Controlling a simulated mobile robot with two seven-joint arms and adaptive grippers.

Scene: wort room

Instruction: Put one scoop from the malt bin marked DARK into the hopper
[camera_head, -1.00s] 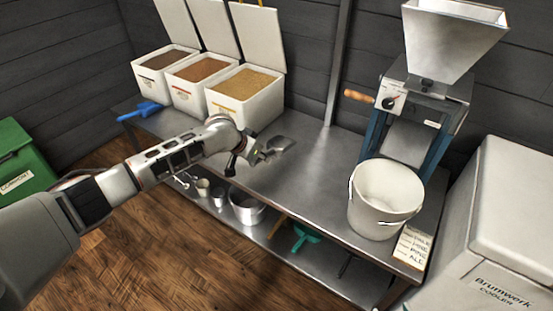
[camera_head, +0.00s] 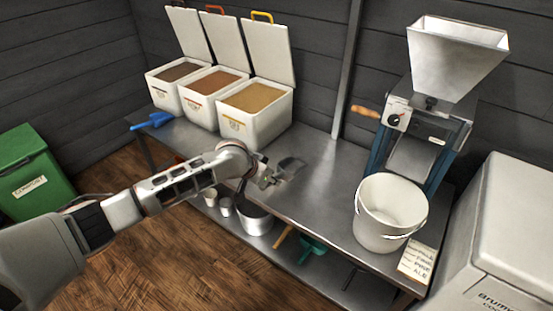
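Three white malt bins with raised lids stand at the bench's back left: dark brown malt in the left bin (camera_head: 165,94), reddish brown in the middle bin (camera_head: 199,113), tan in the right bin (camera_head: 255,127). Their labels are too small to read. The hopper (camera_head: 452,58) is the metal funnel on top of the mill at right; its inside bottom is hidden. My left gripper (camera_head: 271,177) is over the bench in front of the right bin, at a grey metal scoop (camera_head: 291,166). I cannot tell whether the fingers grip it. My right gripper is out of view.
A blue scoop (camera_head: 153,121) lies at the bench's left end. A white bucket (camera_head: 385,225) stands before the mill (camera_head: 425,135), near a written card (camera_head: 417,262). A cooler (camera_head: 510,235) is at right. The bench middle (camera_head: 325,195) is clear. Pots stand on the lower shelf.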

